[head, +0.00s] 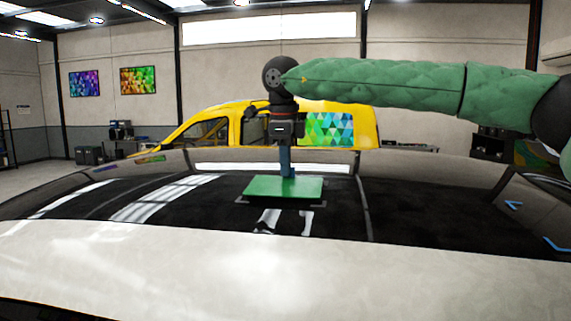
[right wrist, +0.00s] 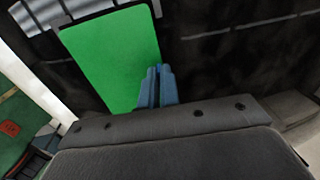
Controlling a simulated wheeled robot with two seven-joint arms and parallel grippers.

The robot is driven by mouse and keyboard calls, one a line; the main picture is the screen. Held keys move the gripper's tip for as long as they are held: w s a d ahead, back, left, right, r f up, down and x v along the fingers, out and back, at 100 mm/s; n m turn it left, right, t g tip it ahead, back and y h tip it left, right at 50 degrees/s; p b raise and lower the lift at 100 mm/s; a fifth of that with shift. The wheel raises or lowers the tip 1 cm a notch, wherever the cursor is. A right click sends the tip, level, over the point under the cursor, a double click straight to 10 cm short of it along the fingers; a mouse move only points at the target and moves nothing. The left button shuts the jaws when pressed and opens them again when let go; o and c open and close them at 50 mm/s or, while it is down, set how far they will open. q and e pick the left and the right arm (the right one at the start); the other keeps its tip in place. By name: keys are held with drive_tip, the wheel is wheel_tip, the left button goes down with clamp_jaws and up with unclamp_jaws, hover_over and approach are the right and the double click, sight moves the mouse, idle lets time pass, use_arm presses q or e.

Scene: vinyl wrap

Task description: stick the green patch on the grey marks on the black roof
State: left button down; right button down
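The green patch (head: 284,188) lies flat at or just above the black roof (head: 400,215), near the middle of the head view. In the right wrist view the patch (right wrist: 112,62) is a bright green rectangle over the dark roof. My right gripper (head: 286,174) points straight down onto it. Its blue fingers (right wrist: 157,88) are close together at the patch's edge in the wrist view and look shut on it; the grip itself is partly hidden. Thin grey marks (head: 323,205) show near the patch's corners. I cannot tell whether the patch touches the roof. My left gripper is out of view.
Blue corner marks (head: 513,205) lie on the dark surface at the right. A yellow van (head: 228,125) stands behind. The roof around the patch is clear.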

drive_tip(key=shift+f+b, duration=0.4)
drive_tip(key=shift+f, duration=0.15)
idle(0.5)
drive_tip(key=shift+f+b, duration=0.15)
drive_tip(key=shift+b, duration=0.2)
idle(1.7)
drive_tip(key=c, duration=1.6)
unclamp_jaws()
drive_tip(key=shift+o, duration=0.2)
